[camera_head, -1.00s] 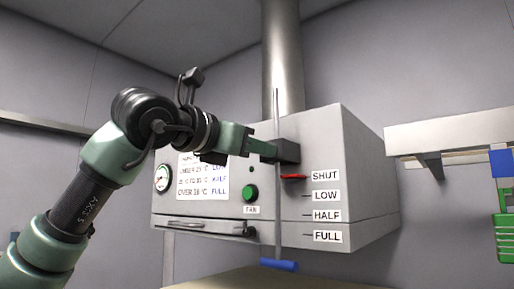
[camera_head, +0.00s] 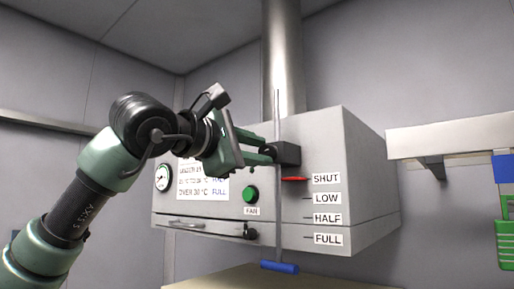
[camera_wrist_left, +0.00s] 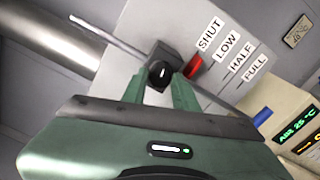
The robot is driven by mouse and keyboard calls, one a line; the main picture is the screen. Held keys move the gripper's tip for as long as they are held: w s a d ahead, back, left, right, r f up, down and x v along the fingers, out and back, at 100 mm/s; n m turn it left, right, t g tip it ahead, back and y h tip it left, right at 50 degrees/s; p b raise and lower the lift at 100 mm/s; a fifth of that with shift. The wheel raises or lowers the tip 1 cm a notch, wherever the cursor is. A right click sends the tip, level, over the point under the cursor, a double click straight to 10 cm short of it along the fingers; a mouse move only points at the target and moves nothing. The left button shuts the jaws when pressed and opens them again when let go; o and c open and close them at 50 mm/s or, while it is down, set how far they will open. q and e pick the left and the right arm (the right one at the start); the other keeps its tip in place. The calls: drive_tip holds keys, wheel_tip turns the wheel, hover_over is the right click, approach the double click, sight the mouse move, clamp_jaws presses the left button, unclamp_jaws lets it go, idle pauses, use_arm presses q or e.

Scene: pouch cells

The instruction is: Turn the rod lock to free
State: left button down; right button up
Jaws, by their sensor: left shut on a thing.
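The rod lock is a dark block (camera_head: 287,153) on the thin vertical rod (camera_head: 277,115), at the front of the grey hood. In the left wrist view its round black knob (camera_wrist_left: 160,72) carries a short white mark. My left gripper (camera_head: 269,153) reaches it from the left, and its green fingers (camera_wrist_left: 160,88) are closed on either side of the knob. The red pointer (camera_head: 294,179) is level with the SHUT label (camera_head: 326,178). The free and locked markings cannot be made out. My right gripper is not in view.
The hood (camera_head: 360,180) has a round gauge (camera_head: 162,178), a green fan button (camera_head: 250,194) and a temperature chart (camera_head: 203,183). LOW, HALF and FULL labels run down below SHUT. The rod ends in a blue handle (camera_head: 280,267). A shelf (camera_head: 450,136) is at the right.

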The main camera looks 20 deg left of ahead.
use_arm(q)
drive_tip(key=shift+m, duration=1.1)
drive_tip(key=c, duration=1.1)
unclamp_jaws()
drive_tip(key=shift+s, duration=0.15)
drive_tip(key=shift+s+a+f, duration=0.1)
drive_tip(key=shift+s+a, duration=0.05)
drive_tip(key=shift+s, duration=0.15)
drive_tip(key=b+v, duration=0.3)
drive_tip(key=v, duration=0.4)
